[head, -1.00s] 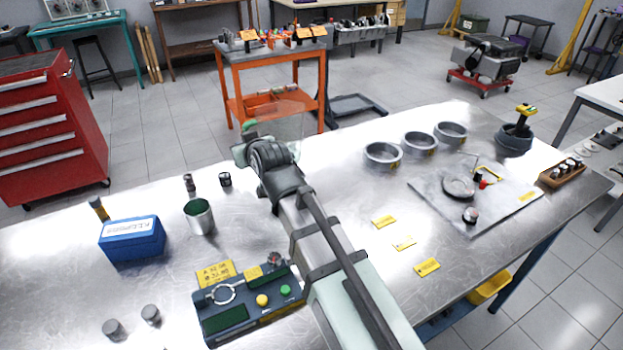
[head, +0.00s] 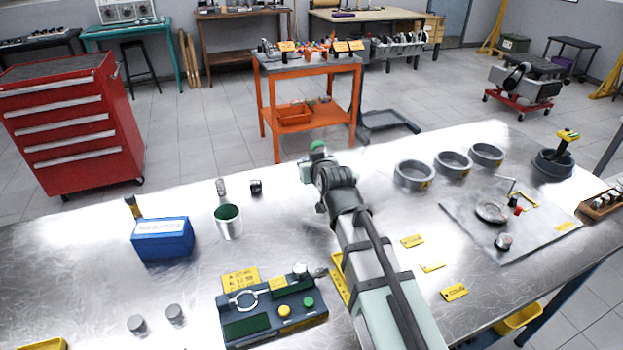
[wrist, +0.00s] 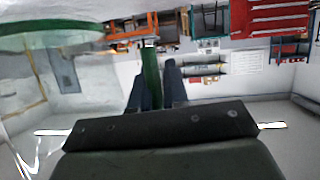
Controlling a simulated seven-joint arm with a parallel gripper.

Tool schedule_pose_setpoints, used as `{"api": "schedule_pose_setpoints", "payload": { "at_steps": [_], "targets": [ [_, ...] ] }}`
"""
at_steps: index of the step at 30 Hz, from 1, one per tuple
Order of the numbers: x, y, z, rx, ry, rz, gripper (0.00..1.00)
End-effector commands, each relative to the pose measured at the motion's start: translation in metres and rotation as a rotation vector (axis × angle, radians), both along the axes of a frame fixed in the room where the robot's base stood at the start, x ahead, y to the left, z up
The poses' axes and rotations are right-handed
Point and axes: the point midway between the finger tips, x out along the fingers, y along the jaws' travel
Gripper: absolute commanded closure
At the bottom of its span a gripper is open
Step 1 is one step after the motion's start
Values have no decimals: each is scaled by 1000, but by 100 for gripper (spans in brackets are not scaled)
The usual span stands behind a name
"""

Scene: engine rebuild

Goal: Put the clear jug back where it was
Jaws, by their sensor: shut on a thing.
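The clear jug's see-through body (wrist: 50,70) and green rim fill the upper left of the wrist view. A green upright part of it, apparently the handle (wrist: 151,78), stands between the two dark fingers of my gripper (wrist: 155,88), which is shut on it. In the head view my gripper (head: 314,172) is over the far edge of the steel bench (head: 285,225), with a green bit of the jug (head: 318,146) showing above it. The clear body is hard to make out there, and its height above the bench is unclear.
Several grey rings (head: 414,175) line the far edge right of my gripper. A metal cup (head: 229,222), a blue box (head: 163,238) and a control panel (head: 270,305) stand left of my arm. A grey mat (head: 470,220) with parts lies right. Bench between cup and arm is clear.

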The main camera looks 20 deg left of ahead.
Motion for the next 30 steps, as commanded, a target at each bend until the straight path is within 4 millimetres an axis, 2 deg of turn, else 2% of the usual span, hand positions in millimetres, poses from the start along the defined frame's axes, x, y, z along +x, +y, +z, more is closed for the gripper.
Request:
{"api": "schedule_pose_setpoints", "payload": {
  "at_steps": [8, 18, 30],
  "targets": [
    [0, 0, -15, -1, -1, 0, 100],
    [0, 0, -47, -1, 1, 0, 100],
    [0, 0, -50, 1, -1, 0, 100]
  ]
}}
